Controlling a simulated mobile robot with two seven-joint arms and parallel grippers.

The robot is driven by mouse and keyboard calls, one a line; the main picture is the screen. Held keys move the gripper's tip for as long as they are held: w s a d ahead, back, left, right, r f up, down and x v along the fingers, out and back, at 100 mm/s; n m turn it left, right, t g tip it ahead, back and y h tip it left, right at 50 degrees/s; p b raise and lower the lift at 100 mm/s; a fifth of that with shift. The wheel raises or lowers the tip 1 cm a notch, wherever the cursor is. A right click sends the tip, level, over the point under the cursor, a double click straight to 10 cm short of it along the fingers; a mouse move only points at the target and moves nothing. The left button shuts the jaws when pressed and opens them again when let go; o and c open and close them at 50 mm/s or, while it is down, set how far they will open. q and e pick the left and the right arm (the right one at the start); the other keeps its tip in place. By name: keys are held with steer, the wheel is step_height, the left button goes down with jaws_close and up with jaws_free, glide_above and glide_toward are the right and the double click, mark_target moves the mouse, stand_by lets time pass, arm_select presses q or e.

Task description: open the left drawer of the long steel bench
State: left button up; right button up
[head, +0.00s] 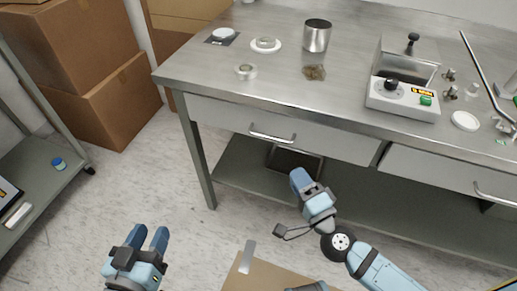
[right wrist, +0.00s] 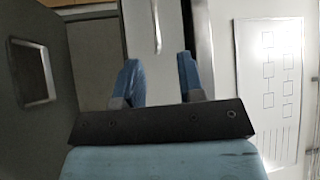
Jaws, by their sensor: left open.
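The long steel bench (head: 180,72) stands across the back, with its left drawer (head: 225,113) under the top. This drawer looks shut, and its bar handle (head: 272,136) is on its front. My right gripper (head: 299,176) is below and slightly right of the handle, apart from it. In the right wrist view its two fingers are spread (right wrist: 160,75), with a handle bar (right wrist: 157,27) ahead between them and nothing held. My left gripper (head: 149,232) is open and empty, low at the left over the floor, away from the bench.
The right drawer (head: 435,173) looks shut. Cups, rings and instruments stand on the bench top. A grey shelf (head: 70,177) and cardboard boxes (head: 85,50) are at the left. A cardboard piece (head: 262,277) lies below. The floor between shelf and bench is clear.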

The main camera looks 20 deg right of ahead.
mark_target(271, 138)
steer(key=shift+m, duration=0.3)
steer(key=x, duration=0.9)
steer(key=f+x, duration=0.1)
steer(key=x, duration=0.4)
steer(key=shift+w, duration=0.1)
jaws_close()
